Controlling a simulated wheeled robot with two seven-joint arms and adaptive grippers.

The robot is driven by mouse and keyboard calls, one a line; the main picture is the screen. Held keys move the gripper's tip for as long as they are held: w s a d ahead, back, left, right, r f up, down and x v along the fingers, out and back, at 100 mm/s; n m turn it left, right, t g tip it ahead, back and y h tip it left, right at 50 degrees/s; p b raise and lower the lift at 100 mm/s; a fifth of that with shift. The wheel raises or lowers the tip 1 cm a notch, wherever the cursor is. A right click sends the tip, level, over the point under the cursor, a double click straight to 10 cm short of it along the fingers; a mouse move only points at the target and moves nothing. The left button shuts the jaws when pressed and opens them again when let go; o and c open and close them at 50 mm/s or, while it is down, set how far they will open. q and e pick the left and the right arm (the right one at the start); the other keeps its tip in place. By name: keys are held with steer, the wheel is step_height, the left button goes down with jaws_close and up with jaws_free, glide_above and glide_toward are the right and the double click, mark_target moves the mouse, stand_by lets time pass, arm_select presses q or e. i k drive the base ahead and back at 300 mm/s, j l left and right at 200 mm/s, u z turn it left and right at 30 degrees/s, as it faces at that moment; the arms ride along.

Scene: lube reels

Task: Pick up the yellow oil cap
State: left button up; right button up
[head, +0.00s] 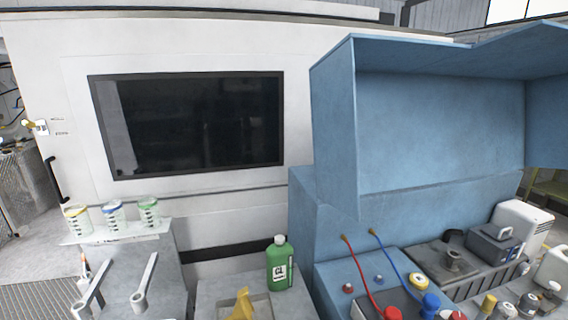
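A round yellow cap (419,281) with a pale top sits on the dark top of the blue machine (335,275) at the lower right. It is next to a blue cap (431,301). A second, smaller yellow-topped cap (489,302) stands farther right near the bottom edge. The frame does not show any label telling which one is the oil cap. Neither of my grippers is in view.
A raised blue hood (440,130) overhangs the machine. Red and blue hoses (391,257) run beside the caps. A green bottle (279,266) and a yellow funnel-like piece (241,304) are at bottom centre. Wrenches (145,283) and several cups (112,214) are at left.

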mark_target(418, 279)
steer(key=k+j+z, duration=0.1)
steer(key=z, duration=0.3)
steer(key=k+j+z, duration=0.1)
steer(key=z, duration=0.35)
steer(key=k+z, duration=0.15)
steer(key=z, duration=0.25)
steer(key=i+z, duration=0.1)
steer(key=i, duration=0.3)
steer(key=l+u, duration=0.2)
steer(key=l, duration=0.55)
